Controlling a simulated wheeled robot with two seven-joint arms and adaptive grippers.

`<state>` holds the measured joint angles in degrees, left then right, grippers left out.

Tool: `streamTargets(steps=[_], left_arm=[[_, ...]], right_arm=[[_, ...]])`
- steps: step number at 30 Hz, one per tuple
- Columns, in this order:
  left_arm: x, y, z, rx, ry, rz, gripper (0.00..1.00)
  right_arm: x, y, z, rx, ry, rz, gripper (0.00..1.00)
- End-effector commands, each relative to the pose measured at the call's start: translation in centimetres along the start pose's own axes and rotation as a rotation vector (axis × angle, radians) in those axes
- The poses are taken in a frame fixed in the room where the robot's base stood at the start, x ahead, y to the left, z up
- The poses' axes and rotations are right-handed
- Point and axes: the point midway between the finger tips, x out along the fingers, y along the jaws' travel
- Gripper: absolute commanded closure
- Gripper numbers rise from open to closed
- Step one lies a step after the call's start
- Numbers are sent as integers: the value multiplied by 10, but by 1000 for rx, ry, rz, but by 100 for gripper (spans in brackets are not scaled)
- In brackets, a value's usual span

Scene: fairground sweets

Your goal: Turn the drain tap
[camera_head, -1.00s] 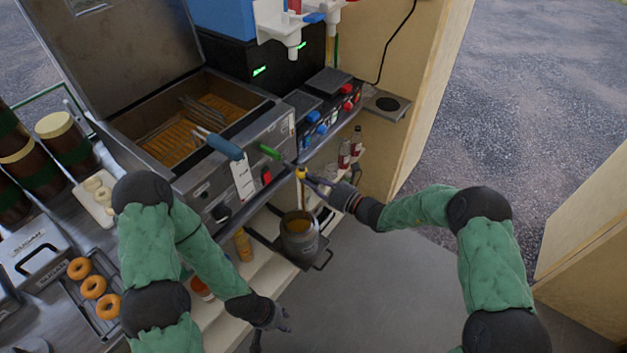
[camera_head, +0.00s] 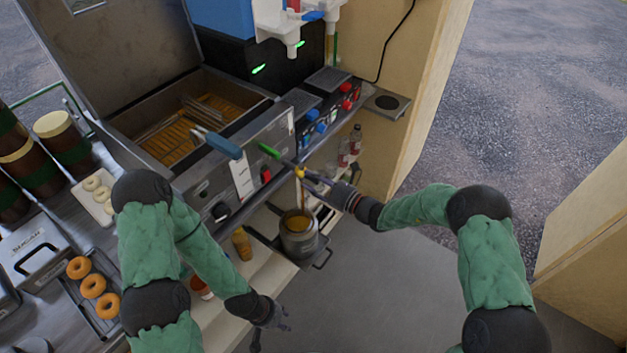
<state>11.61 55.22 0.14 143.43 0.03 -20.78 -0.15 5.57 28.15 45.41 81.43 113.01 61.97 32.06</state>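The drain tap (camera_head: 300,172), with a yellow part and a long lever with a green end (camera_head: 268,150), sits at the front of the fryer (camera_head: 240,185). A thin brown stream falls below it into a metal pot (camera_head: 298,240) that holds brown liquid. My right gripper (camera_head: 311,177) is at the tap, its fingertips close to the yellow part. I cannot tell whether they grip it. My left gripper (camera_head: 270,332) hangs low in front of the lower shelf, fingers apart and empty, away from the tap.
The fryer basin holds orange-brown oil (camera_head: 190,135) and wire racks. A blue-handled tool (camera_head: 218,143) lies across its front rim. Bottles (camera_head: 350,145) stand on a side shelf. Doughnuts (camera_head: 93,286) lie on the left counter. The floor (camera_head: 390,290) at right is clear.

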Motion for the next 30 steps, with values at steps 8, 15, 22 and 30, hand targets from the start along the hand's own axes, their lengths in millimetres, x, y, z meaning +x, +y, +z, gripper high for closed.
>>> streamTargets(steps=[8,15,22,30], left_arm=[[0,0,0,0,0,0,63],[0,0,0,0,0,0,63],[0,0,0,0,0,0,63],[0,0,0,0,0,0,63]], right_arm=[[-35,-1,1,1,-1,-4,61],[-83,-2,0,2,0,-5,61],[-113,-1,0,2,0,-4,61],[-120,0,-1,2,2,-1,61]])
